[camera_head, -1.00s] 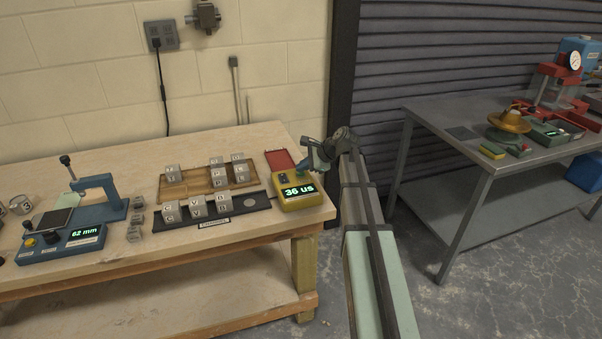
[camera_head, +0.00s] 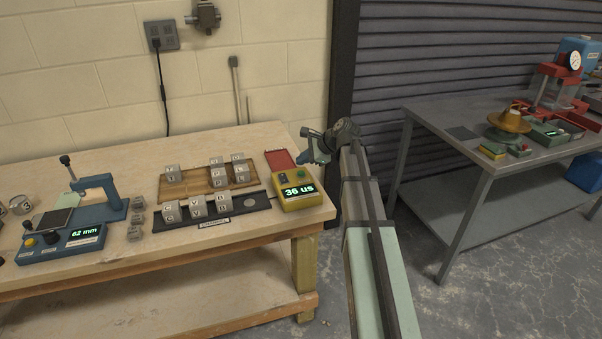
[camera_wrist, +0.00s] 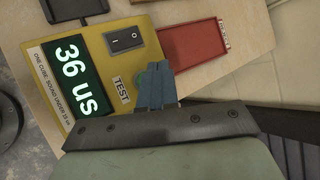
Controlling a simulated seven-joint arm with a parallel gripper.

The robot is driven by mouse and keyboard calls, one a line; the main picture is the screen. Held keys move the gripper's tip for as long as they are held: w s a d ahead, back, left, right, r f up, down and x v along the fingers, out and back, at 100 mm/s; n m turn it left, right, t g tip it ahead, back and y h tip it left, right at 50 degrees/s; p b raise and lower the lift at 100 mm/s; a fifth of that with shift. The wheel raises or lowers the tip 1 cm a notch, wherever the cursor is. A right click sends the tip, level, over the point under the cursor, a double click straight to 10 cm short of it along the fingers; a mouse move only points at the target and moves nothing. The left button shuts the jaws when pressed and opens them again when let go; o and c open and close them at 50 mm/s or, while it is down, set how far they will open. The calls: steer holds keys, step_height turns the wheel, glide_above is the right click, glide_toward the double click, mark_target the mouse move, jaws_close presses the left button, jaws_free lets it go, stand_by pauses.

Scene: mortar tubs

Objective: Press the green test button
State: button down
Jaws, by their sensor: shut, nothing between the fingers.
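The yellow tester (camera_head: 303,199) stands at the right end of the wooden bench, its display (camera_head: 298,190) reading "36 us". Its green test button (camera_head: 300,174) shows uncovered in the head view. A gap shows there between fingertips and button.
A black rocker switch (camera_wrist: 125,40) sits beside the button. A red tray (camera_head: 280,160) lies behind the tester. Lettered cubes stand on a wooden board (camera_head: 242,184) and a black strip (camera_head: 251,205) to the left. A blue gauge (camera_head: 68,240) stands further left.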

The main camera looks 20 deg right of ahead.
mark_target(303, 173)
steer(key=shift+r, duration=1.8)
